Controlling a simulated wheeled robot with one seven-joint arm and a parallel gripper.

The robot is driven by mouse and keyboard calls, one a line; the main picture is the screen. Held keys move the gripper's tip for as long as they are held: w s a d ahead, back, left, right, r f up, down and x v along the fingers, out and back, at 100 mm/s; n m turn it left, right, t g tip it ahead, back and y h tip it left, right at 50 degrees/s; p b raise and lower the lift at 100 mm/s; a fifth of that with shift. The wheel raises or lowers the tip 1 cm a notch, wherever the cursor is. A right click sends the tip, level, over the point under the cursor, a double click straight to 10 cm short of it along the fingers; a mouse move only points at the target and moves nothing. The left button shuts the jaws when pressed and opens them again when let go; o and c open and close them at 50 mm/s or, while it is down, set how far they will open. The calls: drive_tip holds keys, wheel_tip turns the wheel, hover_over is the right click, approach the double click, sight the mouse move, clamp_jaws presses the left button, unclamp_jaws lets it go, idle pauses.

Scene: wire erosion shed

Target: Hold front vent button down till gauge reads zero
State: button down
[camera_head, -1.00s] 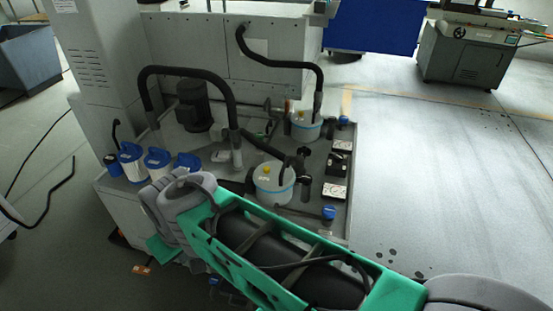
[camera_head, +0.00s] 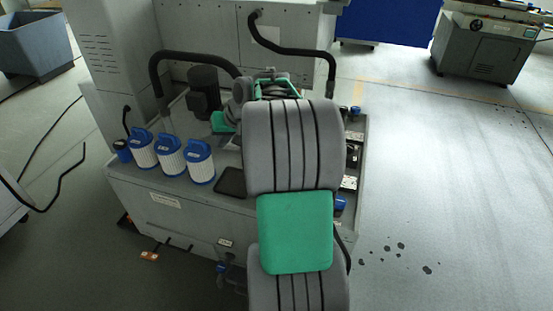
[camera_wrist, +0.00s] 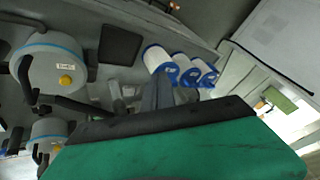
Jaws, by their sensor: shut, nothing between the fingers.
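In the wrist view, a light grey round canister (camera_wrist: 35,80) with a blue band has a yellow button (camera_wrist: 66,79) on it. It looks like the front one, nearer the black pad. A second canister (camera_wrist: 52,129) with a yellow button (camera_wrist: 57,148) lies beyond. My arm hides both canisters in the head view. My gripper (camera_wrist: 160,80) is shut and empty, above the machine deck, to the right of the canisters and apart from both buttons in the wrist view. A partly hidden white-faced panel (camera_head: 348,183) shows at the deck's right edge; I cannot read any gauge.
Several white filters with blue tops (camera_head: 171,156) stand along the deck's left front. A flat black pad (camera_head: 231,181) lies beside them. A dark motor (camera_head: 204,92) and black hoses (camera_head: 190,57) rise behind. The floor at right is open.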

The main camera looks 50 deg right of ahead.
drive_tip(key=s+d+f+m+t, duration=0.1)
drive_tip(key=d+f, duration=0.1)
drive_tip(key=d, duration=0.8)
drive_tip(key=s+d+f+m+t, duration=0.1)
drive_tip(key=s+d+f+m, duration=0.1)
drive_tip(key=d, duration=0.9)
drive_tip(key=shift+d+f+t+h+b, duration=0.2)
drive_tip(key=shift+f+t+h+b, duration=0.15)
drive_tip(key=shift+f, duration=0.45)
drive_tip(key=shift+f, duration=0.1)
wheel_tip(320, 180, down, 8)
drive_tip(key=b, duration=0.6)
drive_tip(key=shift+f, duration=0.35)
drive_tip(key=shift+f+b, duration=0.3)
drive_tip(key=shift+f, duration=0.1)
drive_tip(key=shift+a+f+b, duration=0.1)
drive_tip(key=shift+f+b, duration=0.2)
drive_tip(key=shift+f, duration=0.35)
idle(1.2)
